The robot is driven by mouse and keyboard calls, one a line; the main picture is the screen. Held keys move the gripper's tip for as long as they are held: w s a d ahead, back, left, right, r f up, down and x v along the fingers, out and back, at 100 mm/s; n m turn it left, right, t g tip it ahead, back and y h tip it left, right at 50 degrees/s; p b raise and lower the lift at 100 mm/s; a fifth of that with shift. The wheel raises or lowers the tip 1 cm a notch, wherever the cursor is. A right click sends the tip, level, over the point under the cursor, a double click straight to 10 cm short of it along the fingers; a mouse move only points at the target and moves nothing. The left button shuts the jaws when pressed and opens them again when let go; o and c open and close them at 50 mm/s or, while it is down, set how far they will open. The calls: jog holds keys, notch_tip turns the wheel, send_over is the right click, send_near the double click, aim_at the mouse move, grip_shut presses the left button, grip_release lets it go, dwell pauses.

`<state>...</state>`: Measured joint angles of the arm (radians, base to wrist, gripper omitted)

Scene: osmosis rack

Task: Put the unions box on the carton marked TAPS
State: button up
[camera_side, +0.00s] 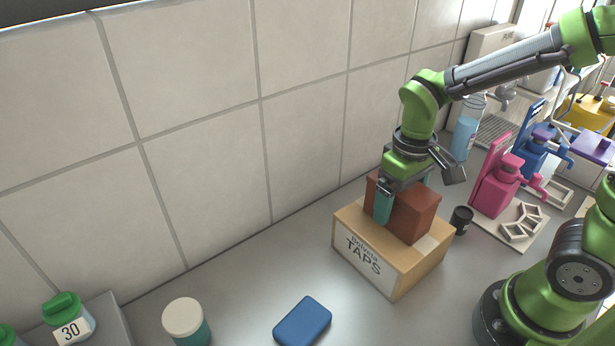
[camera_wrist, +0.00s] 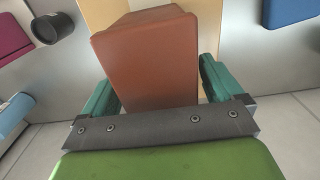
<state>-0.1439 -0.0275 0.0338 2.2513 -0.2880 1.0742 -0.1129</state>
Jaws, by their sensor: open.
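The unions box is a plain reddish-brown box (camera_side: 413,213) resting on top of the tan carton marked TAPS (camera_side: 421,268). No lettering shows on the brown box. My gripper (camera_side: 392,202) is down over the brown box, its teal fingers on either side of it. In the wrist view the brown box (camera_wrist: 148,62) stands between the two open fingers, with a visible gap at the right finger (camera_wrist: 222,78). The carton (camera_wrist: 206,38) shows beneath and behind it. The underside of the brown box is hidden.
A small black cup (camera_side: 461,220) stands right of the carton. A pink housing (camera_side: 495,190) on a pale base is farther right. A blue case (camera_side: 303,321) and a white-lidded jar (camera_side: 184,318) lie left and front. The tiled wall rises behind.

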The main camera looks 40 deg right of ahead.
notch_tip(320, 180, up, 12)
jog(key=shift+r, duration=0.15)
jog(key=shift+s+d+r+t, duration=0.1)
jog(key=shift+s+d+t, duration=0.05)
jog(key=shift+s+t, duration=0.25)
jog(key=s+t, duration=0.1)
jog(key=m+t+y, duration=0.1)
jog(key=s+d+m+t, duration=0.1)
jog(key=t, duration=0.1)
jog(key=shift+s+f+y, duration=0.3)
jog(key=shift+s+d+f+m+t, duration=0.1)
jog(key=shift+s+f+m+t, duration=0.1)
jog(key=shift+m+t, duration=0.4)
jog(key=shift+s+d+f+m+t, duration=0.1)
jog(key=shift+s+m+t, duration=0.1)
jog(key=shift+m+t, duration=0.35)
